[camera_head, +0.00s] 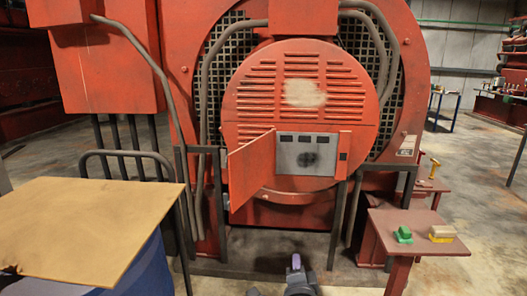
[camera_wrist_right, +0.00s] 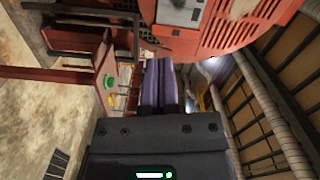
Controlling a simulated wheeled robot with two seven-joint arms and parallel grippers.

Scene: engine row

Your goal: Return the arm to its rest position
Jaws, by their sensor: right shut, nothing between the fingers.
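My right gripper (camera_head: 296,262) shows at the bottom middle of the head view, low in front of the red engine. In the right wrist view its two purple fingers (camera_wrist_right: 160,82) lie side by side, shut with nothing between them. The gripper is apart from the engine and from the side table. My left gripper does not show in either view.
The red engine (camera_head: 300,110) has a hinged door (camera_head: 251,170) standing open beside a grey panel (camera_head: 307,153). A red side table (camera_head: 415,222) at right bears a green object (camera_head: 403,234) and a yellow brush-like block (camera_head: 441,233).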

